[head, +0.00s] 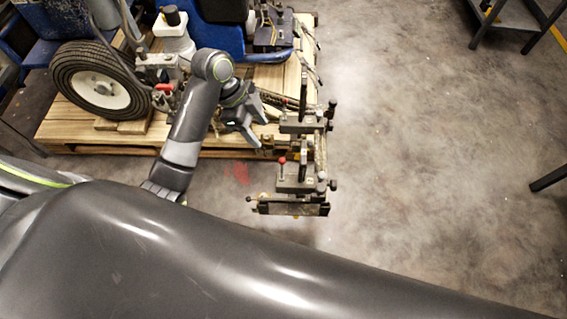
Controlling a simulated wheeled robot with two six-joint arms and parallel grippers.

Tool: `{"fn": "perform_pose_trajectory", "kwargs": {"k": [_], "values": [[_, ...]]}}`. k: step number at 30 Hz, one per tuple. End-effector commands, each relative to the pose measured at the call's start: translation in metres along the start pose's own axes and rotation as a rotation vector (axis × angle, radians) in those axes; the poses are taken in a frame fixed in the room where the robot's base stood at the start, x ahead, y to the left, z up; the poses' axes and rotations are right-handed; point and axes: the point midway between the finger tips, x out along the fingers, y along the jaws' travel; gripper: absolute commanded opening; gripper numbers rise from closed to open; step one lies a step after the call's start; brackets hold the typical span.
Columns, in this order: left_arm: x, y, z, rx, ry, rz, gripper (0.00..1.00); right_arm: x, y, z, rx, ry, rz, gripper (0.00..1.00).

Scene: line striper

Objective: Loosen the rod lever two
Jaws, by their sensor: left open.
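The line striper's rod assembly (297,182) sticks out past the front right of a wooden pallet, with clamps, dark bars and small knobs. A small lever with a red knob (282,161) stands on it, and dark knobs show on its right side (333,185). I cannot tell which of these is rod lever two. My left gripper (259,130) is open, just left of the assembly's upper clamp, with its fingers pointing right and down. Nothing shows between the fingers, and contact with the assembly is unclear. My right gripper is not in view.
The blue striper body (215,38), a wheel (95,82) and a white bottle (175,42) are on the wooden pallet (75,128), behind and left of my left gripper. Bare concrete floor (430,150) is free at right. Dark metal legs stand at the right edge.

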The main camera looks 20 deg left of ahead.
Motion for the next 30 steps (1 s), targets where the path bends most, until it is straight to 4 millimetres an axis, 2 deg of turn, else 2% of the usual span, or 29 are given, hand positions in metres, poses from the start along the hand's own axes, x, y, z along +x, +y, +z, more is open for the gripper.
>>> {"fn": "perform_pose_trajectory", "kwargs": {"k": [9, 14, 24, 30], "values": [[0.023, 0.0, 0.001, -0.002, 0.001, 0.0, 0.53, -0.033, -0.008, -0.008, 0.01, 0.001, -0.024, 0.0], [0.051, 0.001, 0.001, -0.004, 0.003, 0.004, 0.53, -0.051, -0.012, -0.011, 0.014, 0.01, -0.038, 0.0], [0.125, 0.001, 0.0, -0.004, 0.003, 0.003, 0.53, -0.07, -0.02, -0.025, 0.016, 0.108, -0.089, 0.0], [0.154, 0.001, 0.001, -0.003, 0.001, 0.002, 0.53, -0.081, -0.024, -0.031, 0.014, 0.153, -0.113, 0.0]]}}
